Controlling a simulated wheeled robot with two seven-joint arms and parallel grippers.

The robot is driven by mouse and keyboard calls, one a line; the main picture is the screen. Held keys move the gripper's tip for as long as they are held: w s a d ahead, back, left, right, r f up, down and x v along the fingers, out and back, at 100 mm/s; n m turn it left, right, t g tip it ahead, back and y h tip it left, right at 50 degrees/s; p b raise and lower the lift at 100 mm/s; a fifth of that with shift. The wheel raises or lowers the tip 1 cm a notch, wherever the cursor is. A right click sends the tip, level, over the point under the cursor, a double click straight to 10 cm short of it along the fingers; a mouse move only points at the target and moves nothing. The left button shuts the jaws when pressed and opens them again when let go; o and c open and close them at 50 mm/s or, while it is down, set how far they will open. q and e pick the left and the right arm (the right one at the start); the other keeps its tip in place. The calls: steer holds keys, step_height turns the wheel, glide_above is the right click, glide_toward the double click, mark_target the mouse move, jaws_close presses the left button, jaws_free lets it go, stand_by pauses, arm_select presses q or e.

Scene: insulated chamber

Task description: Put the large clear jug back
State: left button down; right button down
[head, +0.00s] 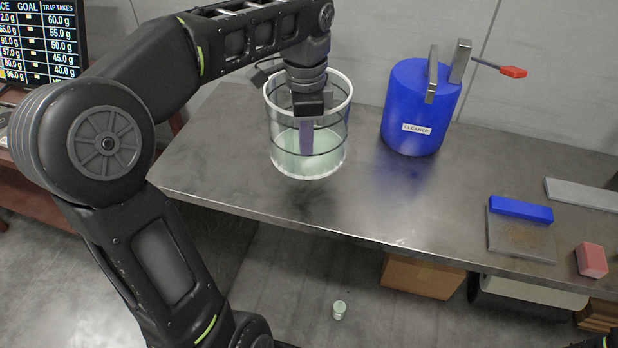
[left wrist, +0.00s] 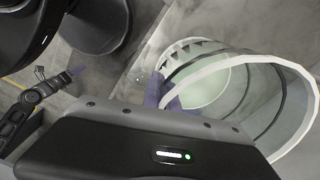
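The large clear jug (head: 335,128) is upright at the left part of the steel bench, with pale green liquid in its lower part. I cannot tell whether its base touches the bench. My left gripper (head: 307,150) points down at the jug's near wall, a purple finger overlapping the wall below the rim. In the left wrist view the jug (left wrist: 262,100) fills the right side and purple fingers (left wrist: 163,95) meet its near side. Whether they are closed on it is unclear. My right gripper (left wrist: 72,74) is small at the left of that view.
A blue cleaner container (head: 408,108) stands right of the jug. A blue block (head: 520,209), a grey plate (head: 515,240) and a red block (head: 591,260) lie at the bench's right. A cardboard box (head: 420,277) and a small cup (head: 339,309) are below. The bench's middle front is clear.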

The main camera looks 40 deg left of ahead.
mark_target(306, 176)
arm_select(q)
step_height(306, 176, down, 3)
steer(key=shift+b, duration=1.1)
step_height(306, 176, down, 2)
steer(key=shift+f+p, duration=0.1)
steer(key=shift+p, duration=0.2)
steer(key=shift+f, duration=0.45)
steer(key=shift+f, duration=1.85)
